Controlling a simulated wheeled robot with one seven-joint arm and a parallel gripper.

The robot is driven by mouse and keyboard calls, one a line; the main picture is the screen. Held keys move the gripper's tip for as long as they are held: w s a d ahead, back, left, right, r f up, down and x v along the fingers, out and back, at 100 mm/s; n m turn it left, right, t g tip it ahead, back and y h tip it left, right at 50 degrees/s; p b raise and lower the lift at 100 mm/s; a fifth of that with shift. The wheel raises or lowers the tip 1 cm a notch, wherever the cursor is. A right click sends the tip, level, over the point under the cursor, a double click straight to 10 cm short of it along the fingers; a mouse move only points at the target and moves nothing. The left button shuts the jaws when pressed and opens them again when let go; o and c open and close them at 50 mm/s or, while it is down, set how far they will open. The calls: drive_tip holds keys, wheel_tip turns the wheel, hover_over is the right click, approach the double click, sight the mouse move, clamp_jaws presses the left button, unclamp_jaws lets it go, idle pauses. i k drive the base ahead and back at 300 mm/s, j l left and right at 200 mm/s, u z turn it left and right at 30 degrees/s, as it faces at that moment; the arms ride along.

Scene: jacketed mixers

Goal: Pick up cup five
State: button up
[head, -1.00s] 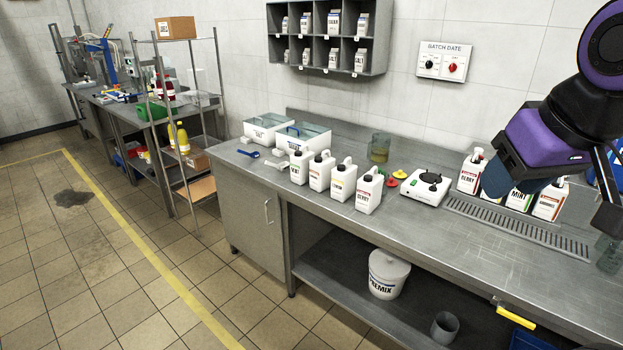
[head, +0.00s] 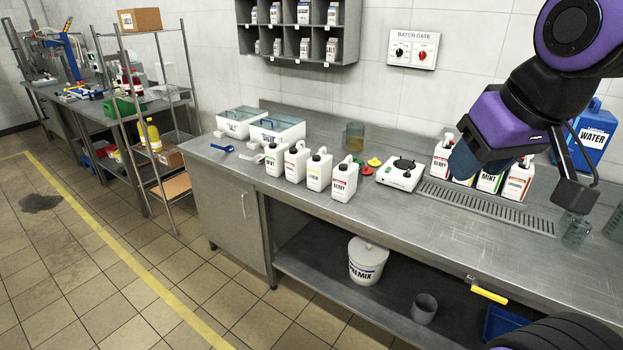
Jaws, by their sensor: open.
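No cup shows a readable number, so I cannot tell which is cup five. A clear glass cup (head: 576,234) stands on the counter at the right, just below the dark end of my gripper (head: 574,198) in the picture. My gripper is open and appears empty; its fingers are only partly distinguishable. A second glass vessel (head: 614,224) is cut off at the right edge. A glass beaker with amber liquid (head: 355,137) stands at the back of the counter. A grey cup (head: 424,308) stands on the lower shelf.
White bottles (head: 344,180) stand in a row on the steel counter (head: 420,235). More labelled bottles (head: 490,180) stand behind the drain grate (head: 490,208), partly hidden by my arm. A blue water container (head: 592,132) is at the back right. The front right counter is clear.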

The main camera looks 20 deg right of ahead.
sight(578, 230)
drive_tip(key=z, duration=1.8)
drive_tip(key=i+l, duration=0.15)
drive_tip(key=i, duration=0.4)
drive_tip(key=i+l+u, duration=0.15)
drive_tip(key=i, duration=0.4)
